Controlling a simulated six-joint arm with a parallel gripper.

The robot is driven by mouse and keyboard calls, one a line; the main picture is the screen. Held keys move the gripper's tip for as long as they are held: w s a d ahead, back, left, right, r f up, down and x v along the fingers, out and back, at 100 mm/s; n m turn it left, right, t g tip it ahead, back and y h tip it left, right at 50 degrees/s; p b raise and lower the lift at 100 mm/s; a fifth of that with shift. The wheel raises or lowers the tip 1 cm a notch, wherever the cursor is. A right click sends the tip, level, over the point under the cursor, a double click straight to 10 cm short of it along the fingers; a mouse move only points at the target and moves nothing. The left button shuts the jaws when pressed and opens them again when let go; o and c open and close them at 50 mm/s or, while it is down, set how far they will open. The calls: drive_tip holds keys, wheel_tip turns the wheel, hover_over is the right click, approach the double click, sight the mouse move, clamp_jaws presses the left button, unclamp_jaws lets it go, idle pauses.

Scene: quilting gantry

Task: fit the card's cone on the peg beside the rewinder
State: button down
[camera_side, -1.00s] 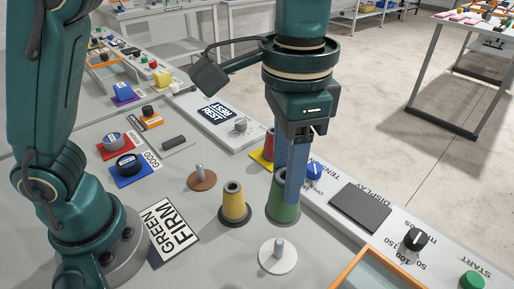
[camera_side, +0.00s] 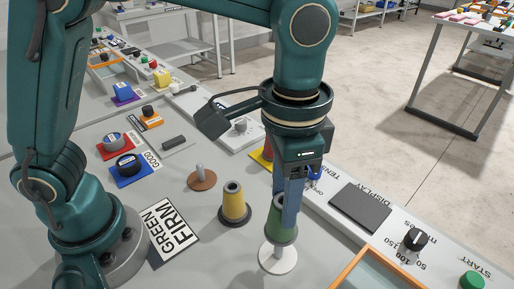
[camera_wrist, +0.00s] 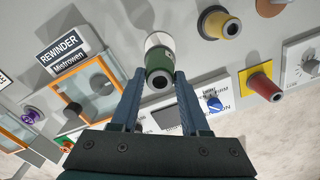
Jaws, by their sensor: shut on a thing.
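The card (camera_side: 172,228) reads GREEN FIRM and lies on the bench by my arm's base. My gripper (camera_side: 286,222) is shut on the green cone (camera_side: 278,228), which is roughly upright. The cone is over the round white base (camera_side: 278,262) of the peg; the cone hides much of the peg, and I cannot tell whether it is around it. In the wrist view the green cone (camera_wrist: 159,66) is between my fingers, with the white base (camera_wrist: 155,40) behind it. The rewinder's sign (camera_wrist: 62,50) shows on the left there.
A yellow cone (camera_side: 234,205) stands close to the left of the held cone. A bare peg on a brown base (camera_side: 201,181) is farther back. A red cone (camera_wrist: 262,85) stands on a yellow square. An orange-framed panel (camera_side: 370,272) is at the front right.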

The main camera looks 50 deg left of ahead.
sight(281, 228)
drive_tip(key=shift+f, duration=0.85)
drive_tip(key=shift+f, duration=2.8)
idle(0.4)
drive_tip(key=shift+c, duration=1.6)
unclamp_jaws()
drive_tip(key=shift+r, duration=2.55)
